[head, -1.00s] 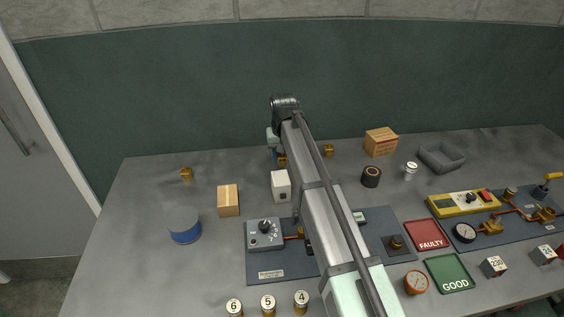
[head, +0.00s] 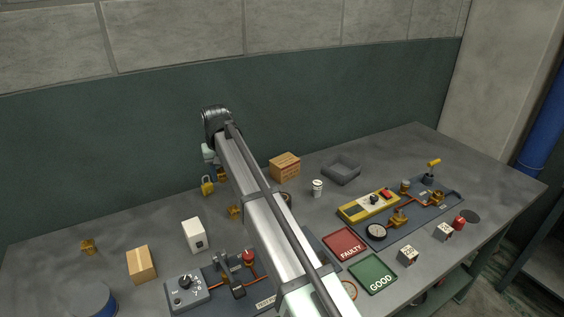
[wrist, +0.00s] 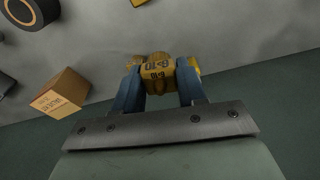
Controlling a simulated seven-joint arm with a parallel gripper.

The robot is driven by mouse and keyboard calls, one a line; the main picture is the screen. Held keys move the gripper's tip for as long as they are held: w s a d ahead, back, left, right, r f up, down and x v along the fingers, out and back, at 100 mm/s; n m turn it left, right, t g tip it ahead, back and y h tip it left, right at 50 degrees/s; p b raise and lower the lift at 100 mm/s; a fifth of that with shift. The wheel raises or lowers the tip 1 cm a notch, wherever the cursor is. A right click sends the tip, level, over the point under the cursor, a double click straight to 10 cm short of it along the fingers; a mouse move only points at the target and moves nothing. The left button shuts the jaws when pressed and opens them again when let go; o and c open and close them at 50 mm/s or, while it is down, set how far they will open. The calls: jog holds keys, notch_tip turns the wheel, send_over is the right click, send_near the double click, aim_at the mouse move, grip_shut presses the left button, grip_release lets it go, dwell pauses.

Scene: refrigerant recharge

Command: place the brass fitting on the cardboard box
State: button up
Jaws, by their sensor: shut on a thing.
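My gripper (wrist: 160,85) is shut on the brass fitting (wrist: 157,72), a yellow-brown piece with dark lettering between the blue fingers. In the head view my gripper (head: 209,168) is at the back of the table, and a yellow piece (head: 208,186) shows just below it. The cardboard box with printed lettering (head: 285,167) stands to its right, apart from it. This box also shows at the left of the wrist view (wrist: 60,93). A second, taped cardboard box (head: 141,265) stands at front left.
A white box (head: 194,235) and brass pieces (head: 235,211) (head: 88,247) stand nearby. A grey tray (head: 341,171) and a white cup-like item (head: 317,188) are right of the printed box. My arm hides part of the middle.

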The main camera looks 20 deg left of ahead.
jog(key=w+d+r+m, duration=0.1)
jog(key=w+d+r, duration=0.1)
jog(key=w+d, duration=0.6)
jog(key=w+d+r+m, duration=0.2)
jog(key=w+d+r, duration=0.1)
jog(key=w+d, duration=0.55)
jog(key=r+n, duration=0.2)
jog(key=n, duration=0.3)
send_over(284, 160)
jog(key=shift+d+f, duration=0.15)
jog(key=shift+f, duration=4.9)
jog(key=shift+f, duration=0.15)
jog(key=o, duration=1.1)
jog(key=r, duration=0.8)
jog(key=s+d+r, duration=0.1)
jog(key=r, duration=0.3)
jog(key=shift+r, duration=0.15)
